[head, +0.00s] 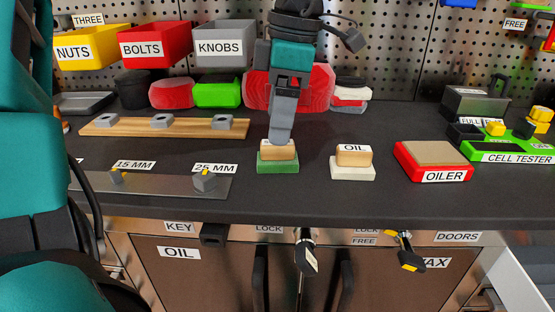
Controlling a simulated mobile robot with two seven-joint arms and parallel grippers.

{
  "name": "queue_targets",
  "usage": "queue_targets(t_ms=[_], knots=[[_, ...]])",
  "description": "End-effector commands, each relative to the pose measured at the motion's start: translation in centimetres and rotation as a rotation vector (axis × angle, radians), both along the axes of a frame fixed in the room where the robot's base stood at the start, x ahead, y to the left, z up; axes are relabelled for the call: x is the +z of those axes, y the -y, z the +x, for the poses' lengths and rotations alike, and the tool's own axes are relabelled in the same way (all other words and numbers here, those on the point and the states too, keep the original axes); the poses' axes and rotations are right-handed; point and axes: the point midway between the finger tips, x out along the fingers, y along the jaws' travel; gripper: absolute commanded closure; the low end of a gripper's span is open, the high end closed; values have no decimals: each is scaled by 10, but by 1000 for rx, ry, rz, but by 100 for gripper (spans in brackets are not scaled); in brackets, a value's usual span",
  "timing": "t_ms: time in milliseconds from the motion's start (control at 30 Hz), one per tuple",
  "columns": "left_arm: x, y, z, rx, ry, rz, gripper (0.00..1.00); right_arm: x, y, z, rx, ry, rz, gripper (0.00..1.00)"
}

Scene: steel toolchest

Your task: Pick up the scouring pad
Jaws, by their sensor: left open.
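The scouring pad (277,166) appears to be the green pad under a small wooden block, lying flat on the dark worktop near the middle. My left gripper (281,136) is open and points down right over the wooden block. Its fingertips overlap the top of the block in the head view and hide most of its label. I cannot tell whether they touch it. My right gripper is not in view.
A wooden block marked OIL on a pale pad (352,172) stands to the right, then a red OILER box (433,172). A wooden rack (140,130) and a grey metal plate (140,184) lie to the left. Red and green bundles stand behind. The worktop's front edge is close.

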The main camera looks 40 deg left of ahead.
Motion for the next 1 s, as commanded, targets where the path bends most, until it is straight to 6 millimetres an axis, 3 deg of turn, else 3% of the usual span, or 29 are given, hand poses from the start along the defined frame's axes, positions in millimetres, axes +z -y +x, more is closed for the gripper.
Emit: queue_targets(t_ms=[400, 667, 1000], knots=[[-50, 3, -7, 0, -2, -2, 22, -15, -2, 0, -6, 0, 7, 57], [-52, 2, -7, 1, 0, -1, 23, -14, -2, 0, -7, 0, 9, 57], [-52, 2, -7, 1, 1, -1, 56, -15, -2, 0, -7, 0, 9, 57]])
